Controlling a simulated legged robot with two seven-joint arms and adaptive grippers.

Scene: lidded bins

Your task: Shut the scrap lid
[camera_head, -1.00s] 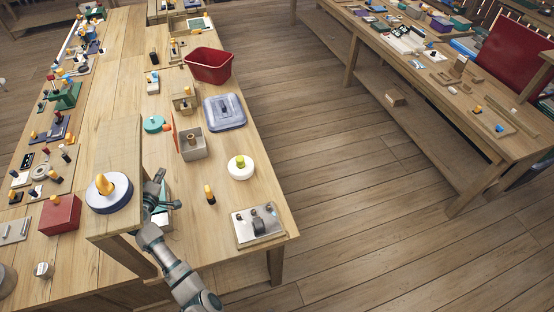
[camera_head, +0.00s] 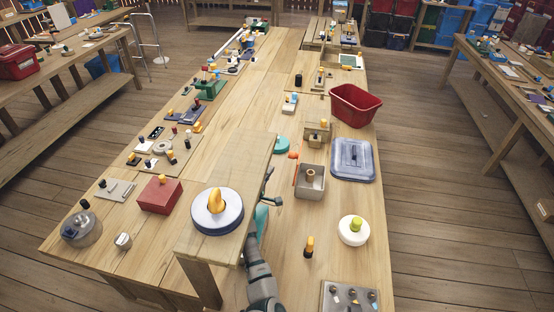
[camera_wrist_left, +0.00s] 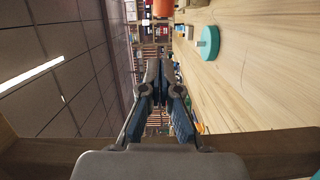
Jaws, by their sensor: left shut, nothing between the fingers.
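A small open metal box (camera_head: 309,182) stands on the middle table with an orange-edged lid (camera_head: 296,171) standing upright at its left side. A knob stands up inside the box. I cannot read any label marking scrap. My left gripper (camera_head: 273,188) is left of this box, beside the raised wooden shelf, which partly hides it; it is apart from the lid. The left wrist view shows its fingers (camera_wrist_left: 160,82) shut and empty. My right gripper is in neither view.
An open red bin (camera_head: 355,104) and a closed blue-grey lidded container (camera_head: 352,160) stand at the table's right edge. A white round container (camera_head: 353,231) is nearer. A teal disc (camera_wrist_left: 208,42) lies on the table.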

